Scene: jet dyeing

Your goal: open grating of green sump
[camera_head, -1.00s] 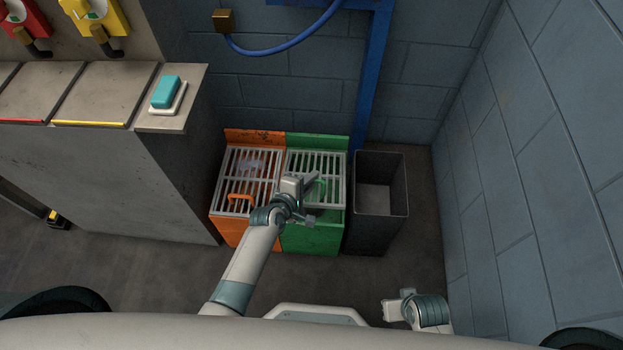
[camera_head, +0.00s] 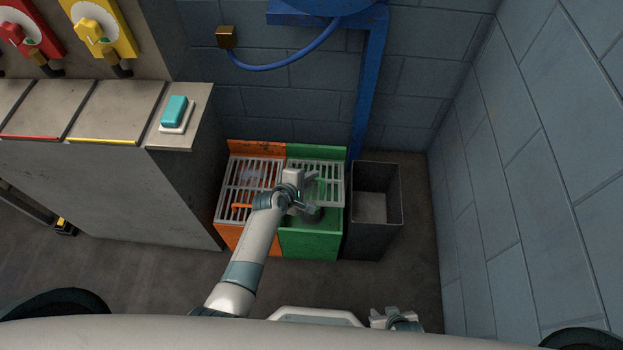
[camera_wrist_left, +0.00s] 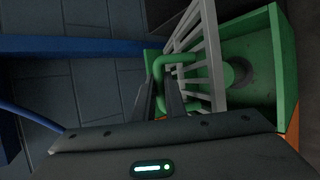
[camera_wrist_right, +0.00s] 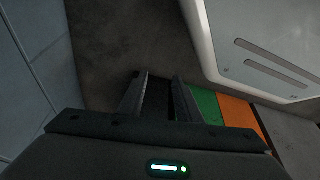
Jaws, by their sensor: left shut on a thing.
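The green sump (camera_head: 310,245) stands against the back wall, and its open inside with a dark round drain (camera_wrist_left: 238,72) shows in the left wrist view. Its grey barred grating (camera_head: 328,168) is tilted up off the sump, with its front edge raised. My left gripper (camera_head: 312,178) is shut on the green handle (camera_wrist_left: 174,62) of the grating. The arm hides part of the grating and sump in the head view. My right gripper (camera_wrist_right: 161,78) is open and empty, low at the front right, away from the sump.
An orange sump (camera_head: 238,238) with its grating down adjoins on the left. A dark open bin (camera_head: 374,235) stands close on the right. A grey machine cabinet (camera_head: 120,195) is further left, and a block wall (camera_head: 510,180) bounds the right. Floor in front is clear.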

